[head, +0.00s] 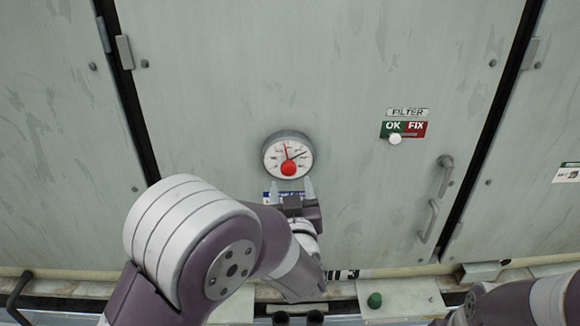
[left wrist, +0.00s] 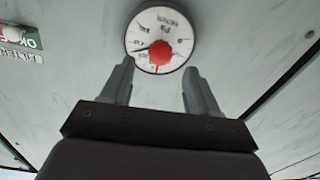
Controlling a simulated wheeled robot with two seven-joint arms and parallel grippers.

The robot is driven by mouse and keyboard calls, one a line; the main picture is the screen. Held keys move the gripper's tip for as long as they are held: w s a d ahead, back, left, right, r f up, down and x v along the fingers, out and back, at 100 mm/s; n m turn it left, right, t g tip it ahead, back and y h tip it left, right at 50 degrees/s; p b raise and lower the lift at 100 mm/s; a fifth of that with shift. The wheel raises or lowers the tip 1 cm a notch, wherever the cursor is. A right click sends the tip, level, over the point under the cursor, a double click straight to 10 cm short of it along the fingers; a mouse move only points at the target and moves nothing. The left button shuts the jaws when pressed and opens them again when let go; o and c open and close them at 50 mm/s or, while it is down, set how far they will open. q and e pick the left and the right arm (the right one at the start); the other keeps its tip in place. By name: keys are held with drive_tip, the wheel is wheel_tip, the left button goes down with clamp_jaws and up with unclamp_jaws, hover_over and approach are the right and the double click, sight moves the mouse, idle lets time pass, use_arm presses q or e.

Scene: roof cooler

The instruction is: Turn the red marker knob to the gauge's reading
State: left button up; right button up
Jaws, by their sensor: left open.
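The round white gauge (head: 273,157) is on the grey panel in the head view and shows upside down in the left wrist view (left wrist: 140,32). Its red knob (head: 288,169) sits low on the dial, also seen in the left wrist view (left wrist: 160,52). The red marker points up and slightly left in the head view. The black needle (head: 300,154) points to the upper right, apart from the marker. My left gripper (head: 290,188) is open and empty just below the gauge, its fingers (left wrist: 159,68) on either side of the knob's line, not touching it.
A FILTER sign with a green and red OK/FIX slider (head: 395,139) is right of the gauge. Handles (head: 433,220) stand out further right. A ledge with a green knob (head: 375,300) runs along the bottom. The panel above the gauge is clear.

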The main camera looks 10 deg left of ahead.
sight(289, 172)
use_arm(q)
drive_tip(key=p+x, duration=0.1)
drive_tip(key=x, duration=0.4)
drive_tip(key=shift+a, duration=0.1)
drive_tip(key=shift+w, duration=0.15)
drive_tip(key=c, duration=1)
drive_tip(key=shift+c, duration=0.2)
